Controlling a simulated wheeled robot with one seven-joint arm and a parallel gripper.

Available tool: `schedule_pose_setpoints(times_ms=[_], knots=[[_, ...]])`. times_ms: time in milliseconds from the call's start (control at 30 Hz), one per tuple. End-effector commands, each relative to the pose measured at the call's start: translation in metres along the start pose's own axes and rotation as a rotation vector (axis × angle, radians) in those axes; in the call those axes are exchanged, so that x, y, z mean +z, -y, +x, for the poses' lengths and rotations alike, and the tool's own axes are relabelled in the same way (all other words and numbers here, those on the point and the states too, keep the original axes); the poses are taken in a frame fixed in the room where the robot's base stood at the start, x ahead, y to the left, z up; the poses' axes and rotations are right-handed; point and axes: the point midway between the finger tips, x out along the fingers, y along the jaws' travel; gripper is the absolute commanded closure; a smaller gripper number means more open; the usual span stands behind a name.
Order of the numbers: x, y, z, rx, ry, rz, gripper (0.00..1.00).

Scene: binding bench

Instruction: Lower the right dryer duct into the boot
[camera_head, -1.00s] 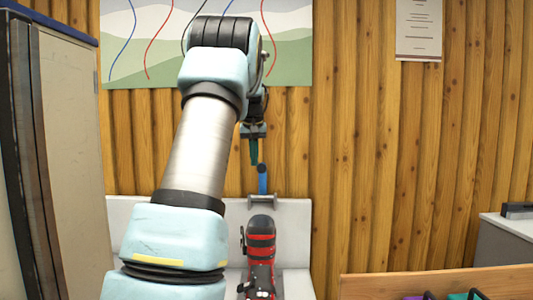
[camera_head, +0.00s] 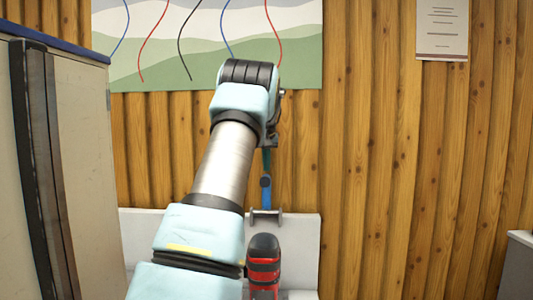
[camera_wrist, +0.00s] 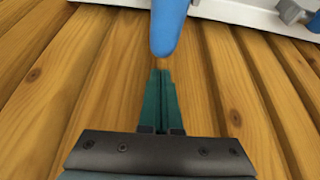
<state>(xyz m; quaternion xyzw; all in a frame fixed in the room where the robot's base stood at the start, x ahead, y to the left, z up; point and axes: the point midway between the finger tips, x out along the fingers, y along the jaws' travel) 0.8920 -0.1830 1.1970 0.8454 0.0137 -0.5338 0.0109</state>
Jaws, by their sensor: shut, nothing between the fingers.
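The blue dryer duct (camera_head: 266,197) stands upright above a grey wall fitting, directly over the boot in the head view. The red and black boot (camera_head: 264,265) is below it, its lower part cut off by the frame edge. My gripper (camera_head: 266,162) is at the duct's upper end, its green fingers pressed together. In the wrist view the closed fingertips of my gripper (camera_wrist: 160,74) point at the rounded end of the blue duct (camera_wrist: 168,28), with nothing between them. Whether they touch the duct I cannot tell.
The grey fitting (camera_head: 265,215) sits at the white panel (camera_head: 300,235) behind the boot. A tall pale cabinet (camera_head: 85,150) stands close on the left. A grey unit edge (camera_head: 522,262) shows at far right.

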Motion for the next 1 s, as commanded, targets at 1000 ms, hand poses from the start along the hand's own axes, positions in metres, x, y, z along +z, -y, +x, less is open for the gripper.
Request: schedule_pose_setpoints(times_ms=[1000], knots=[[-0.001,0.000,0.022,0.003,-0.053,-0.001,1.00]])
